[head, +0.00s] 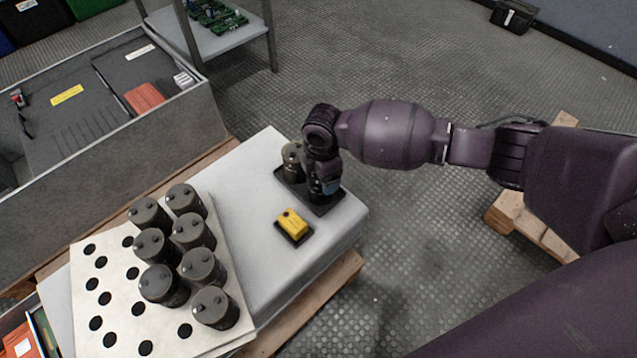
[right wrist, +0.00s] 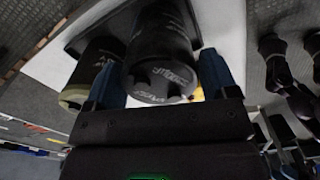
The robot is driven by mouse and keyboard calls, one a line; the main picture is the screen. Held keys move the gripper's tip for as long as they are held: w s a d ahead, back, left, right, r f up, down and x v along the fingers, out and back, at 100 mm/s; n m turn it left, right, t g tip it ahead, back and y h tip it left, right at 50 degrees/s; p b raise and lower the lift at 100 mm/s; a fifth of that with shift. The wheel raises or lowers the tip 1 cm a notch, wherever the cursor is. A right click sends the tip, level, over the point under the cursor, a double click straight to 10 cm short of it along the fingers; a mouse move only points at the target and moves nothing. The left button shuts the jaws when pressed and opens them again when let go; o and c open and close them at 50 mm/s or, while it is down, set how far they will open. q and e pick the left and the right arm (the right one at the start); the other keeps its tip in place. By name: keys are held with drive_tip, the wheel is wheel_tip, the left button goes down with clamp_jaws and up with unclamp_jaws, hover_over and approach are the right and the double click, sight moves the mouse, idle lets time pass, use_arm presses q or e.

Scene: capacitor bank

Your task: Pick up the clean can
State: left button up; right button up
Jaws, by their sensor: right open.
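A black tray (head: 326,204) on the grey bench top holds a dark olive can (head: 292,163). My right gripper (head: 324,186) is low over this tray, its wrist hiding much of it. In the right wrist view, a dark grey can (right wrist: 160,75) stands between the two blue fingers, which are open around it; I cannot tell whether they touch it. A second can (right wrist: 92,72), with a paler, yellowish end, is just outside the left finger. I cannot tell for sure which can is the clean one. My left gripper is not in view.
A white perforated plate (head: 112,291) with several dark cans (head: 193,232) stands at the left. A yellow device (head: 292,224) lies on a small black pad near the tray. A grey bin (head: 150,150) is behind, and the bench between plate and tray is clear.

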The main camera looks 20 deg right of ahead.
drive_tip(key=shift+r, duration=0.1)
drive_tip(key=c, duration=0.9)
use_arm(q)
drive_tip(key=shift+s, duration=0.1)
use_arm(e)
drive_tip(key=shift+w+r, duration=0.1)
drive_tip(key=shift+r, duration=0.3)
drive_tip(key=r+p, duration=0.2)
drive_tip(key=r, duration=0.3)
drive_tip(key=shift+w, duration=0.2)
use_arm(q)
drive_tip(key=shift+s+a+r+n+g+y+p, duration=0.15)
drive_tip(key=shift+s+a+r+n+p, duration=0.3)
drive_tip(key=shift+p, duration=0.75)
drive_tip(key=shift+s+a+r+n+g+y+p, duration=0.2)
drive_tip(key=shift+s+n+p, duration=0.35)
drive_tip(key=shift+p, duration=0.65)
use_arm(e)
wheel_tip(320, 180, up, 14)
drive_tip(key=shift+s, duration=0.2)
